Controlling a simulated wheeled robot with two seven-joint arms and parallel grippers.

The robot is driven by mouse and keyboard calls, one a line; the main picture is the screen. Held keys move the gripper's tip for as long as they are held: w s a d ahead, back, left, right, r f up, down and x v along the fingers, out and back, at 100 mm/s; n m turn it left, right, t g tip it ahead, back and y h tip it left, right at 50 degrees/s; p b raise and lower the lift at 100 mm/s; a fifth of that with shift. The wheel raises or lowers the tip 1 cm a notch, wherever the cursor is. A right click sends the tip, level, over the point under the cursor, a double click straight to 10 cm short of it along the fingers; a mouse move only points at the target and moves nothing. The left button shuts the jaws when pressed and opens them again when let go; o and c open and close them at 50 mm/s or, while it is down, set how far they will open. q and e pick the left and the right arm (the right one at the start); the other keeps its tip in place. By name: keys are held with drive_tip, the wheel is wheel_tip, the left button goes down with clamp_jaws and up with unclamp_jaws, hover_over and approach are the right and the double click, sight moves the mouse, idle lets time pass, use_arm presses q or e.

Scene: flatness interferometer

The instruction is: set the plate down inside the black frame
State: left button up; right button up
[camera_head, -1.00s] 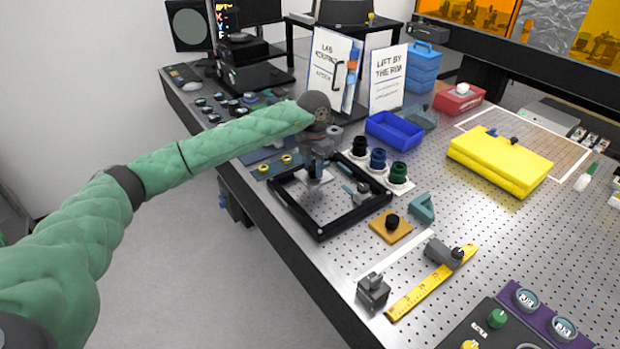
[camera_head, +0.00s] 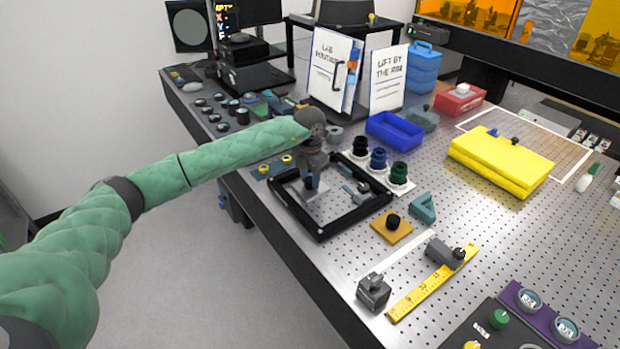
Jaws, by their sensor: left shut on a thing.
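The black frame (camera_head: 341,225) lies flat on the perforated table near its left edge. My left gripper (camera_head: 311,186) points down over the left part of the frame's opening. It is shut on the plate (camera_head: 314,196), a small pale square piece just below the fingers. The plate shows inside the frame's outline, close to the table; I cannot tell whether it touches the surface. The fingers hide part of the plate and of the frame's far side. My right gripper is not in view.
A small teal-handled tool (camera_head: 357,192) lies in the right part of the frame. An orange base with a black knob (camera_head: 391,228) sits in front. A blue bin (camera_head: 394,131) stands behind.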

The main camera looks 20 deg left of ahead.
sight(310, 179)
use_arm(q)
drive_tip(key=o, duration=1.1)
drive_tip(key=shift+c, duration=0.2)
drive_tip(key=shift+o, duration=0.6)
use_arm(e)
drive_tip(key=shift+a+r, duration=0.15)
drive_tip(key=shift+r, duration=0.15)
use_arm(q)
drive_tip(key=shift+r, duration=0.15)
wheel_tip(310, 179, up, 12)
drive_tip(key=p, duration=0.2)
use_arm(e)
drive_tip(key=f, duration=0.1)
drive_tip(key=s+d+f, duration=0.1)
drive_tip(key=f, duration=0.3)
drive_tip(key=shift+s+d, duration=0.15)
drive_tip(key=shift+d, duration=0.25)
use_arm(q)
drive_tip(key=shift+a, duration=0.1)
